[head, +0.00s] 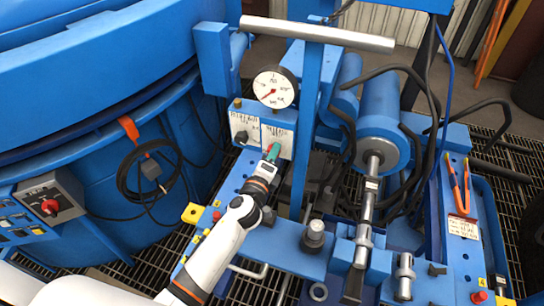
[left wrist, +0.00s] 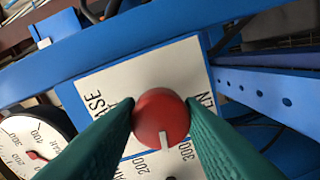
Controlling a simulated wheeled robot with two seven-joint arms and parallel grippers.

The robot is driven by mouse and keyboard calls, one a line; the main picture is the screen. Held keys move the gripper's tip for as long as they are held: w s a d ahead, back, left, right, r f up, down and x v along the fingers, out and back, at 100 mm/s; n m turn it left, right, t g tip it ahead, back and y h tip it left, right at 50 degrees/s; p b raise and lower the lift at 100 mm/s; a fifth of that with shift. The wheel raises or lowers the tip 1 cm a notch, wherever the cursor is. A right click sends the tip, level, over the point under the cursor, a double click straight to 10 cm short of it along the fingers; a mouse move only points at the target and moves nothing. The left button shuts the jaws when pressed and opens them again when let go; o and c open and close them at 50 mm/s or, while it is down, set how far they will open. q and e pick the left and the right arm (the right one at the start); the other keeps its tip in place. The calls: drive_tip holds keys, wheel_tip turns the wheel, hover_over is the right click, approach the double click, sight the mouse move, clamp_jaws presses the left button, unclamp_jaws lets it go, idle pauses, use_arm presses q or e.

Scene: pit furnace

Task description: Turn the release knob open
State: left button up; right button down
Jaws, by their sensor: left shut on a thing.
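The release knob (left wrist: 160,118) is round and red with a white pointer mark, which points down in the left wrist view. It sits on a white label plate (left wrist: 110,80) with partly hidden lettering ending in "SE" on the left and "EN" on the right. My left gripper (left wrist: 162,108) has its green fingers on both sides of the knob and is shut on it. In the head view my left gripper (head: 273,152) reaches the front of the blue control panel, and its fingers hide the knob. My right gripper is not in view.
A round pressure gauge (head: 275,87) stands just above the panel. A black knob (head: 242,137) sits left of my gripper. A blue post with a grey crossbar (head: 318,34) rises close on the right. Hoses and a cylinder (head: 380,120) crowd farther right.

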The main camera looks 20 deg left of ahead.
use_arm(q)
drive_tip(key=shift+n, duration=2.1)
drive_tip(key=o, duration=1)
drive_tip(key=s, duration=1.2)
drive_tip(key=shift+a+r+b, duration=0.25)
drive_tip(key=shift+b, duration=0.2)
drive_tip(key=shift+s+f, duration=0.1)
